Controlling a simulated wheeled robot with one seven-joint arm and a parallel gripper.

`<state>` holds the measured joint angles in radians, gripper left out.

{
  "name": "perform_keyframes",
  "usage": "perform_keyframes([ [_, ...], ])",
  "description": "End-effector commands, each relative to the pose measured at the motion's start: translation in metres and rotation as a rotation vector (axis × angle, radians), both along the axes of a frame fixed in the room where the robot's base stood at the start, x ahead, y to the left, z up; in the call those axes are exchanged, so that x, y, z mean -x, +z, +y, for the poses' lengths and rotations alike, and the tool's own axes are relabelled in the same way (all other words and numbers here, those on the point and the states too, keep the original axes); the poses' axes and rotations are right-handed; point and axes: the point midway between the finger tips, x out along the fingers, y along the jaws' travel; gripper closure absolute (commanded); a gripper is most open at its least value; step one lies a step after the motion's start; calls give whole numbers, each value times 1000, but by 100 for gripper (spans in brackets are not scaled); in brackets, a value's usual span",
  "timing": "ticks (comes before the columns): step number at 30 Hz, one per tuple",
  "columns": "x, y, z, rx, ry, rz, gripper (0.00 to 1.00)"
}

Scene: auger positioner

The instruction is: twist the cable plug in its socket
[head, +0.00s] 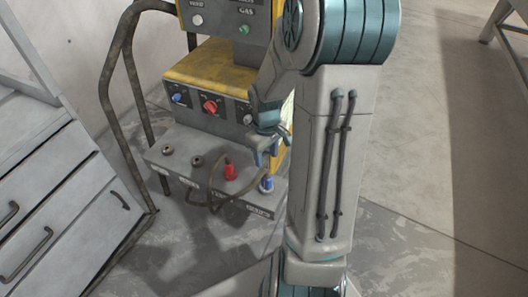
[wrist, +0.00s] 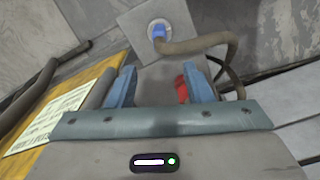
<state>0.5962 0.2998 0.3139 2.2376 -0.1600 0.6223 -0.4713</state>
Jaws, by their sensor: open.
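A blue cable plug (head: 266,184) stands in a socket near the right end of the machine's lower grey panel. A red cable plug (head: 231,170) stands in the socket to its left. A brown cable (head: 212,188) loops at the panel's front edge. My gripper (head: 267,156) is open and empty, above the panel near both plugs. In the wrist view, the blue plug (wrist: 158,30) shows beyond the gap between the open fingers of my gripper (wrist: 159,76), apart from them. The red plug (wrist: 181,88) is partly hidden beside the right finger.
Two empty sockets (head: 182,155) sit at the left of the lower panel (head: 163,172). A yellow machine body (head: 205,66) with knobs rises behind. A dark tube frame (head: 107,85) and a grey drawer cabinet (head: 62,190) stand at left. Open floor (head: 445,170) lies at right.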

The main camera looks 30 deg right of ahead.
Motion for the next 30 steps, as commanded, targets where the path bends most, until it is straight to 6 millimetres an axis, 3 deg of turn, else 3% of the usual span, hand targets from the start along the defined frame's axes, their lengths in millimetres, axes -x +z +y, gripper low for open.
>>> perform_keyframes([
  [5,0,-19,-1,-4,3,3,54],
  [21,0,-119,0,-3,3,3,54],
  [30,0,-139,0,-3,2,2,54],
])
